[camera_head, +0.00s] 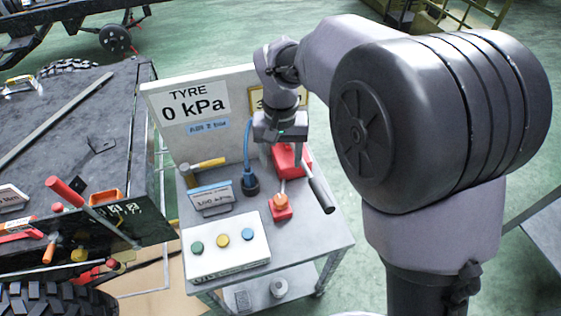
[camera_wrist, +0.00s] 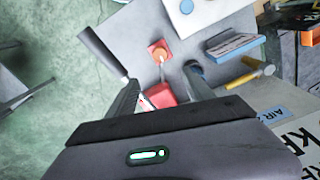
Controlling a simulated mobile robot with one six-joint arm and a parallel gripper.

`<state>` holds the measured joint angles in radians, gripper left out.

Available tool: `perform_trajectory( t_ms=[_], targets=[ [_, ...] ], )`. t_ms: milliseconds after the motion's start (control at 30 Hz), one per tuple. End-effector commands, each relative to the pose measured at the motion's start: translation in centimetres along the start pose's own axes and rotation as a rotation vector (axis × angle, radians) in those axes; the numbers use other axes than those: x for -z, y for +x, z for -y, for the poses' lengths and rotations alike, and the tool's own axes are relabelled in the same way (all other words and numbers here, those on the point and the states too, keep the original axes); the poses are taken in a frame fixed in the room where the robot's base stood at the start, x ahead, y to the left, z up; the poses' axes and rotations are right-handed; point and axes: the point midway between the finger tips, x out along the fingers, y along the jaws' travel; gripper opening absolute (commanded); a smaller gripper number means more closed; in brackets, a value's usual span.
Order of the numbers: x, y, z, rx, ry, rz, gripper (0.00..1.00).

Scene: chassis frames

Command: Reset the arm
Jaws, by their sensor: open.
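My arm reaches from the right over a grey cart (camera_head: 330,235) in the head view. My gripper (camera_head: 283,138) points down above a red block (camera_head: 291,158) on the cart, and partly covers it. In the wrist view my gripper (camera_wrist: 160,78) has its two fingers spread apart. The red block (camera_wrist: 160,95) shows between the fingers, with a dark-handled lever (camera_wrist: 100,50) beside it. I cannot tell whether the fingers touch the block. Nothing is seen held.
On the cart are a red base with an orange knob (camera_head: 281,205), a blue plug (camera_head: 250,184), a hammer (camera_head: 207,164) and a button box (camera_head: 225,246). A sign (camera_head: 195,104) reading "TYRE 0 kPa" stands behind. A dark tool-covered bench (camera_head: 75,125) is left.

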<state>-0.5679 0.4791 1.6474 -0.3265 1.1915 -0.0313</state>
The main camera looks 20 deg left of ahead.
Motion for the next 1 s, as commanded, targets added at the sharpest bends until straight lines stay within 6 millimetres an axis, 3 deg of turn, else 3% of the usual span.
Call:
perform_trajectory(
  t_ms=[333,433,533,600,700,833,1000],
  targets=[
    [0.0,0.0,-0.1,0.001,0.003,-0.002,0.60],
    [-1.1,-2.2,-2.4,0.026,0.057,-0.040,0.60],
    [-5.0,-6.5,-7.5,0.083,0.190,-0.136,0.60],
    [-9.2,-8.7,-11.0,0.124,0.301,-0.220,0.60],
    [-15.1,-9.8,-14.2,0.166,0.444,-0.338,0.60],
    [-20.6,-8.9,-15.9,0.193,0.575,-0.456,0.60],
    [-22.9,-8.0,-16.4,0.203,0.637,-0.515,0.60]
  ],
)
